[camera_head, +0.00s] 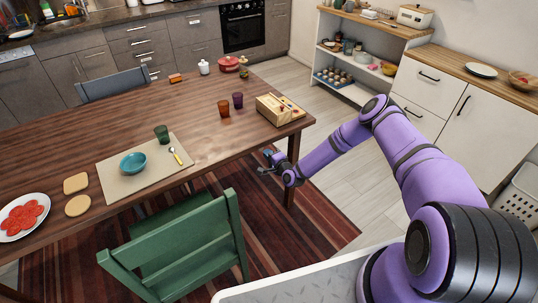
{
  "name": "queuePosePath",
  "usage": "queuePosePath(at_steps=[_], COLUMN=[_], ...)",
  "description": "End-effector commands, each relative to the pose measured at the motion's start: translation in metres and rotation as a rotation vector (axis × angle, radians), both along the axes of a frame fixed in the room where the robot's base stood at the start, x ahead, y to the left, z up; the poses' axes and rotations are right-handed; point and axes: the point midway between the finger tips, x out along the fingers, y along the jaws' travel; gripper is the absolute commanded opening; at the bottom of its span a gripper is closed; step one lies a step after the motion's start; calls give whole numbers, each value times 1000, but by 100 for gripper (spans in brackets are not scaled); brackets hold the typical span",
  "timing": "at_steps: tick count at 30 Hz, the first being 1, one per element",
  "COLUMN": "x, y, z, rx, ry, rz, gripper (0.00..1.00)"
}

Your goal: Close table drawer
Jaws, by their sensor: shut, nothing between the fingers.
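The wooden dining table (190,105) fills the left and middle of the head view. I cannot make out a table drawer; the table's near side is seen steeply from above and partly covered by my gripper and a green chair. My gripper (263,166) is small in view, beside the table's near edge close to its right corner leg. It looks shut and empty. I cannot tell whether it touches the table.
The green chair (175,250) stands at the table's near side, left of my gripper. A wooden box (282,108) lies on the table's right end. A white cabinet (430,88) stands at the right. Floor between table and cabinet is clear.

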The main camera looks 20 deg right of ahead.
Motion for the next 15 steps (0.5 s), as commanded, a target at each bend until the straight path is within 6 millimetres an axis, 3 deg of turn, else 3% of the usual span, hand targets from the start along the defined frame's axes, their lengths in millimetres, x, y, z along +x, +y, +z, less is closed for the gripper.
queuePosePath(at_steps=[8, 15], x=[-25, -59], y=[-7, -19], z=[0, 2], rx=[1, 1], ry=[4, 6], rz=[2, 2], gripper=[0, 0])
